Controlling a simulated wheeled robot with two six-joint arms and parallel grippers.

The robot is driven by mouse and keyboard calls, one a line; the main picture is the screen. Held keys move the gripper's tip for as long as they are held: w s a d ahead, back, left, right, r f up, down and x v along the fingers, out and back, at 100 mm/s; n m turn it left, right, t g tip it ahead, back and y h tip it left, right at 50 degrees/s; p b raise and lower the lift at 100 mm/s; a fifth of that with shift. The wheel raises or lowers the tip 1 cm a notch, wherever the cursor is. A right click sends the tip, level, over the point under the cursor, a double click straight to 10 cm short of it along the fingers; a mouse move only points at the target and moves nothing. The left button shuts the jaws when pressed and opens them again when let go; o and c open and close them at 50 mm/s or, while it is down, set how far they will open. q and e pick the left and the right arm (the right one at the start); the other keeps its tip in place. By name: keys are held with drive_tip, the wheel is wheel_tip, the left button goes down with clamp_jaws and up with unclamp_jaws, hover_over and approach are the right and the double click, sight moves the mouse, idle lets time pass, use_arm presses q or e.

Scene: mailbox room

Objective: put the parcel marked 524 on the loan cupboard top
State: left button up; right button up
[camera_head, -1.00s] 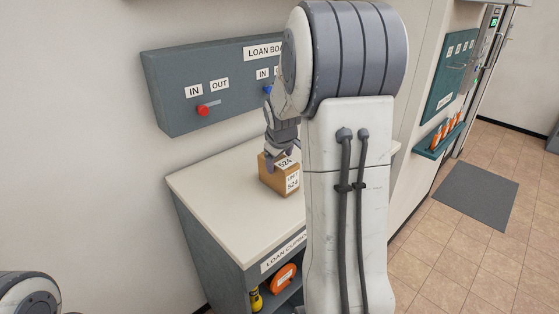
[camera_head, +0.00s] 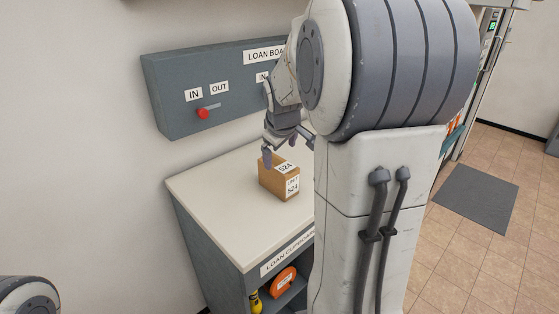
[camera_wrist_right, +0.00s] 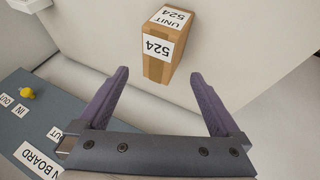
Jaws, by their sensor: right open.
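The brown parcel marked 524 (camera_head: 279,181) sits upright on the pale top of the loan cupboard (camera_head: 225,205). Its labels also show in the right wrist view, where the parcel (camera_wrist_right: 158,68) lies beyond the fingertips, between their lines. My right gripper (camera_head: 287,150) is open and empty, just above and behind the parcel. In the right wrist view its two fingers (camera_wrist_right: 160,82) stand wide apart with nothing between them. My right arm hides the right part of the cupboard. My left gripper is not in view; only part of my left arm shows at the lower left.
The grey loan board (camera_head: 215,88) with a red knob (camera_head: 203,114) is on the wall behind the cupboard. An orange item (camera_head: 283,281) and a yellow item (camera_head: 255,301) are on the shelf below. The cupboard top is bare left of the parcel. A dark mat (camera_head: 476,197) lies on the tiled floor.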

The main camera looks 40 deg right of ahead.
drive_tip(key=shift+v, duration=2.4)
drive_tip(key=s+a+f+n+g+y, duration=0.1)
drive_tip(key=a+f+y, duration=0.15)
drive_tip(key=a, duration=0.75)
drive_tip(key=s+a+f+n+y, duration=0.1)
drive_tip(key=s+a+f, duration=0.15)
drive_tip(key=a, duration=0.75)
drive_tip(key=s+a+f+n+g, duration=0.1)
drive_tip(key=s+a+f, duration=0.1)
drive_tip(key=s+a, duration=0.2)
drive_tip(key=s+a+f+n+g, duration=0.1)
drive_tip(key=s+a+f, duration=0.2)
drive_tip(key=s+a, duration=0.2)
drive_tip(key=s+a+f+n+g+y, duration=0.1)
drive_tip(key=s+a+f+g, duration=0.1)
drive_tip(key=s+a, duration=0.3)
drive_tip(key=s, duration=0.4)
drive_tip(key=shift+s+f, duration=0.2)
drive_tip(key=shift+f, duration=0.15)
drive_tip(key=shift+r, duration=0.1)
